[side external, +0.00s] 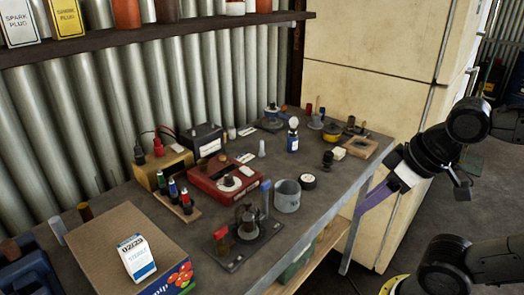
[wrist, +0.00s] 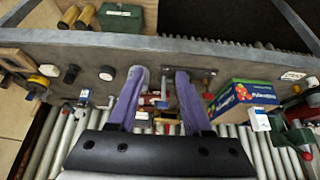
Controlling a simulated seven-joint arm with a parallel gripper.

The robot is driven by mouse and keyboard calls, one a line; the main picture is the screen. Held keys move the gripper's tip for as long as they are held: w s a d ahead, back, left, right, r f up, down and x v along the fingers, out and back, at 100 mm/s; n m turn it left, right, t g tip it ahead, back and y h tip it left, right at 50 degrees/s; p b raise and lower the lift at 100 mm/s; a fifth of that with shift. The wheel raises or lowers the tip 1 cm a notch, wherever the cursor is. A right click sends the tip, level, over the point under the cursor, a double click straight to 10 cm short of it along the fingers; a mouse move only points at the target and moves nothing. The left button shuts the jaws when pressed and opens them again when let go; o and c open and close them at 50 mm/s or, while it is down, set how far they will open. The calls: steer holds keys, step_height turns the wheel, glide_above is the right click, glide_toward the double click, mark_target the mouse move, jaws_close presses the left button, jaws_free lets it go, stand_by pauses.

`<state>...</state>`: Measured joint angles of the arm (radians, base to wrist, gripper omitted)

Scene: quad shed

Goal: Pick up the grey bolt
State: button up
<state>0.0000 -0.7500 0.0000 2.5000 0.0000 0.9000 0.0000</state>
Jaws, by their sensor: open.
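I cannot pick out the grey bolt with certainty. A small light-grey upright piece (side external: 262,148) stands on the bench behind the grey cup, but its shape is too small to name. My gripper (side external: 366,203) is at the bench's right front edge in the side view, apart from the small things on the bench. In the wrist view its two purple fingers (wrist: 160,76) are spread apart with nothing gripped between them. They hide part of the bench top there.
The grey bench (side external: 335,185) is crowded. A grey cup (side external: 287,196), a red box (side external: 221,182), a dark metal plate (side external: 235,262) with fittings and a cardboard box (side external: 105,245) stand on it. A corrugated wall is behind; a cream fridge (side external: 375,65) stands right.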

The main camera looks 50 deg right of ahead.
steer(key=w+d+r+m+t+h, duration=0.25)
steer(key=w+r, duration=0.25)
steer(key=w, duration=0.3)
steer(key=w+d+r+m+t+h, duration=0.1)
steer(key=w+d+r+m, duration=0.25)
steer(key=w+r, duration=0.3)
steer(key=m+g+h, duration=0.1)
steer(key=g+h, duration=0.1)
glide_above(261, 144)
steer(key=s+a, duration=0.4)
steer(key=s, duration=0.1)
step_height(261, 144, down, 18)
steer(key=r, duration=0.1)
steer(key=x, duration=0.7)
steer(key=shift+s+d+f, duration=0.1)
steer(key=shift+d+f, duration=0.05)
steer(key=shift+d, duration=0.05)
steer(key=shift+x, duration=3.2)
steer(key=shift+s+a+f, duration=0.1)
steer(key=shift+s+f, duration=0.05)
